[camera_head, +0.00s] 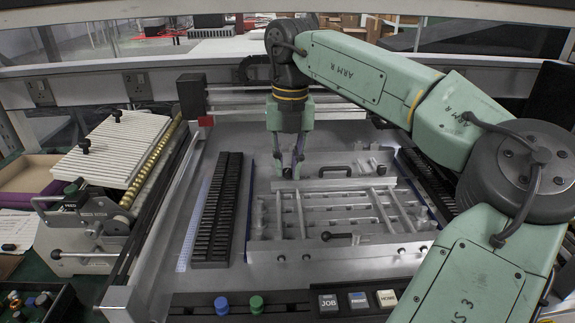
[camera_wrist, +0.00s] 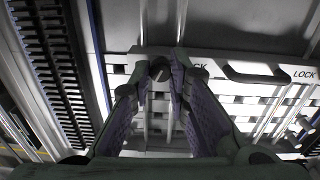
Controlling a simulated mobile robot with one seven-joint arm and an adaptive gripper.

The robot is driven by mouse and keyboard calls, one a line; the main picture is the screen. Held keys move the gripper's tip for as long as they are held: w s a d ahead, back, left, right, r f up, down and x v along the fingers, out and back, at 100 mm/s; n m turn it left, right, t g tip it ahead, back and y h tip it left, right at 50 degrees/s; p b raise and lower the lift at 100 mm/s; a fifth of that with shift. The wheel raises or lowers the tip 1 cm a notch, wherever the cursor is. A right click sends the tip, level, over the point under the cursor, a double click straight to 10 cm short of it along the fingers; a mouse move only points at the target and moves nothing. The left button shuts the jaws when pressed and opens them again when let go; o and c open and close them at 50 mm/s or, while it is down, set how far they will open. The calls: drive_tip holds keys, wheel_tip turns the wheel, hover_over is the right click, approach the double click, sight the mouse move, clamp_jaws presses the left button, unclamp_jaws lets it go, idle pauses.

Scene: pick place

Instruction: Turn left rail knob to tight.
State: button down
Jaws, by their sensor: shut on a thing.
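The left rail knob (camera_wrist: 159,70) is a small dark knob at the far edge of the metal rail fixture, between my fingertips in the wrist view. My gripper (camera_head: 288,168) points down at the fixture's back left corner in the head view. My gripper (camera_wrist: 160,80) is shut on the knob, with a purple-padded finger on each side. The knob is mostly hidden by the fingers in the head view. The metal fixture (camera_head: 340,240) has several bars and rods. A "LOCK" label (camera_wrist: 304,75) shows at right; a nearer one is partly covered by a finger.
A dark handle (camera_head: 335,171) stands right of my gripper at the fixture's back. A black ribbed strip (camera_head: 216,210) runs along the left. Blue (camera_head: 221,305) and green (camera_head: 256,304) knobs and labelled buttons (camera_head: 357,300) line the front. A white ribbed device (camera_head: 118,148) stands far left.

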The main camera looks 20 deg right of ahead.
sight(289, 170)
drive_tip(key=shift+m, duration=0.6)
drive_tip(key=c, duration=1.5)
unclamp_jaws()
drive_tip(key=r, duration=1.2)
drive_tip(key=shift+d, duration=0.25)
drive_tip(key=shift+s, duration=0.1)
